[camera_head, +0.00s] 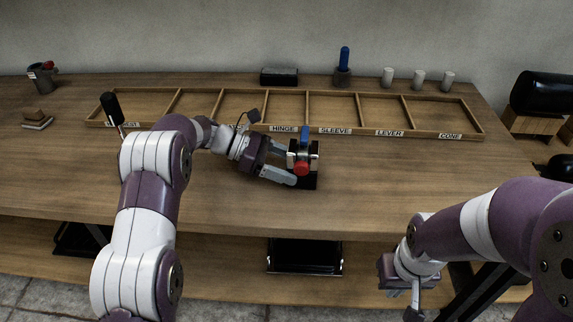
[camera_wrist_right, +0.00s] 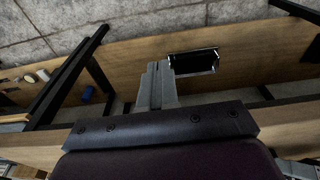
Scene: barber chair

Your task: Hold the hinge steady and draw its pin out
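The hinge (camera_head: 304,148) stands on the table in front of the labelled tray. It is a small dark and pale assembly with a blue upright part and a red round knob (camera_head: 301,168), on a black base (camera_head: 309,182). Which part is the pin I cannot make out. My left gripper (camera_head: 287,165) reaches it from the left, its fingers apart, one tip near the back and one near the front. Whether they press on it is unclear. My right gripper (camera_head: 414,301) is off the table's front edge, low and away from the hinge. Its fingers (camera_wrist_right: 156,88) lie together, empty.
A wooden tray (camera_head: 334,131) with labelled compartments lies behind the hinge. A black block (camera_head: 279,76), a blue-handled tool (camera_head: 344,60) in a holder and white cylinders (camera_head: 388,77) stand at the back. A dark open box (camera_head: 305,257) sits on the lower shelf. The tabletop right of the hinge is clear.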

